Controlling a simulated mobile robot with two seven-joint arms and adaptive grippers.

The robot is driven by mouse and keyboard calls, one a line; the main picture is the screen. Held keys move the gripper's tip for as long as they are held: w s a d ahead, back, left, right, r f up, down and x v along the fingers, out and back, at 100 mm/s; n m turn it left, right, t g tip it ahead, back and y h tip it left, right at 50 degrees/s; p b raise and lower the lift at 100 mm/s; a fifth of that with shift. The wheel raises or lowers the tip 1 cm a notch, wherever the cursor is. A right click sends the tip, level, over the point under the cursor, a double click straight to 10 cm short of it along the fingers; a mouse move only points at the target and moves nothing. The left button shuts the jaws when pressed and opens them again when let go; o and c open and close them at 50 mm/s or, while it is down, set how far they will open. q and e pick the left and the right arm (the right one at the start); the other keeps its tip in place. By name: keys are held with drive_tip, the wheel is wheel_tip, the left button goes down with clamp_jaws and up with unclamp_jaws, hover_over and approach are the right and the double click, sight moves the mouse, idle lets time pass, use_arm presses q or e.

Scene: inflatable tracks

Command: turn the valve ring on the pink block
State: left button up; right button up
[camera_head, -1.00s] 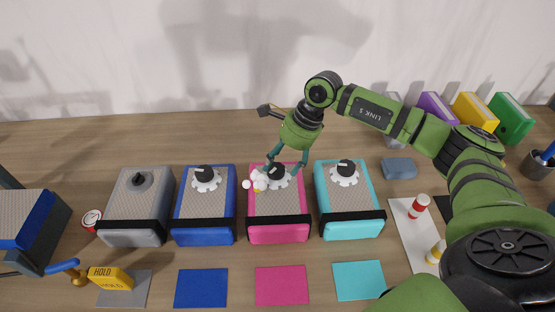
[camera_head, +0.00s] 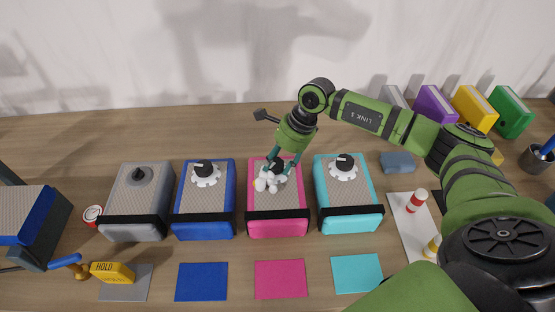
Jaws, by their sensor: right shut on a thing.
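The pink block (camera_head: 277,220) stands between the blue block (camera_head: 203,219) and the turquoise block (camera_head: 349,205). A white toothed valve ring with a black knob (camera_head: 271,181) sits on its upper part, partly hidden by the fingers. My right gripper (camera_head: 272,178) comes down from above and is shut on the white ring. The arm comes in from the right. My left gripper is not in view.
A grey block (camera_head: 139,210) stands at the far left of the row. Coloured mats such as the pink mat (camera_head: 281,279) lie in front. A yellow HOLD tag (camera_head: 113,273) lies front left. Binders (camera_head: 474,108) stand back right, and red and yellow capped bottles (camera_head: 416,201) stand on a white sheet.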

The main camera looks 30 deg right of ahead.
drive_tip(key=shift+w+a+r, duration=0.15)
drive_tip(key=shift+a, duration=0.05)
idle(0.5)
drive_tip(key=shift+m+t+b, duration=0.3)
drive_tip(key=shift+m+b, duration=0.05)
drive_tip(key=shift+m, duration=0.25)
drive_tip(key=m+t+b, duration=0.1)
drive_tip(key=m+b, duration=0.1)
drive_tip(key=m, duration=0.1)
drive_tip(key=shift+m+h+b, duration=0.3)
drive_tip(key=shift+m+h, duration=0.1)
drive_tip(key=m+t+h+b, duration=0.1)
drive_tip(key=m+b, duration=0.1)
drive_tip(key=m, duration=0.1)
drive_tip(key=shift+a, duration=0.1)
drive_tip(key=shift+r+m+b, duration=0.15)
drive_tip(key=shift+m+b, duration=0.25)
drive_tip(key=shift+b, duration=0.15)
drive_tip(key=o, duration=1.1)
